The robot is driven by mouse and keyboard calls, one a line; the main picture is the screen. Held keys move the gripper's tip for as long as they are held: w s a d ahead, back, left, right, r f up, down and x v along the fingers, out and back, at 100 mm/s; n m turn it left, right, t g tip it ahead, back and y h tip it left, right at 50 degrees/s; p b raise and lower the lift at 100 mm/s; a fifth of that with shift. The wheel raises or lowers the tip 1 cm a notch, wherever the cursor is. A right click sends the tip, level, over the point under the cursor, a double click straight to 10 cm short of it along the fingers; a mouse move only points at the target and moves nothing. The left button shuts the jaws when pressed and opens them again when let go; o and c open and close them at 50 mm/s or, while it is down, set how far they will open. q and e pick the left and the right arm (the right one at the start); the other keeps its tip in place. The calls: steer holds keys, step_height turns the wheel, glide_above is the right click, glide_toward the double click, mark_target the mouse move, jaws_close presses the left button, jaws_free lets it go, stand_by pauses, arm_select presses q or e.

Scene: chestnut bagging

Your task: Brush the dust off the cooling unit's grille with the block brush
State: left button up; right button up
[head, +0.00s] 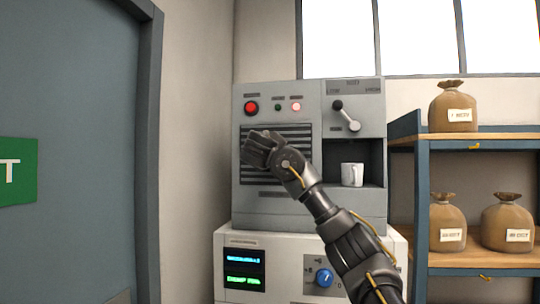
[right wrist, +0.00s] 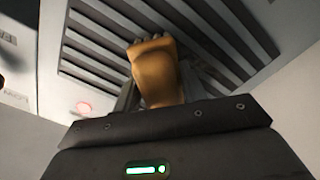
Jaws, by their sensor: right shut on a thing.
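The cooling unit (head: 268,211) is a grey machine with a dark slatted grille (head: 262,180) on the left of its front. My right gripper (head: 257,148) is in front of the grille in the head view and covers part of it. In the right wrist view it is shut on the tan block brush (right wrist: 157,74), whose far end is at the dark slats (right wrist: 98,62). The bristles are mostly hidden, and I cannot tell whether they touch the slats. I cannot make out dust on the visible slats. My left gripper is not in view.
A white cup (head: 352,174) stands in the unit's recess, below a lever (head: 346,116). A red button (head: 251,107) is above the grille. The unit rests on a white box (head: 285,270) with a blue knob. A shelf (head: 480,136) with tied sacks stands at right.

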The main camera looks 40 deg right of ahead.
steer(key=shift+s+d+f+b, duration=0.2)
steer(key=shift+s+d+b, duration=0.2)
steer(key=shift+s+b, duration=0.2)
steer(key=shift+s+d+r+b, duration=0.15)
steer(key=shift+s+d+b, duration=0.55)
steer(key=shift+s, duration=0.35)
steer(key=shift+r+p, duration=0.85)
steer(key=shift+w+a+r+p, duration=0.1)
steer(key=shift+w+a+p, duration=0.15)
steer(key=shift+w+p, duration=0.25)
steer(key=shift+w+a+p, duration=0.45)
steer(key=shift+w+p, duration=0.1)
steer(key=shift+w, duration=0.1)
steer(key=shift+w+a+f, duration=0.2)
steer(key=shift+w+a, duration=0.15)
steer(key=shift+w, duration=0.15)
steer(key=shift+p, duration=0.3)
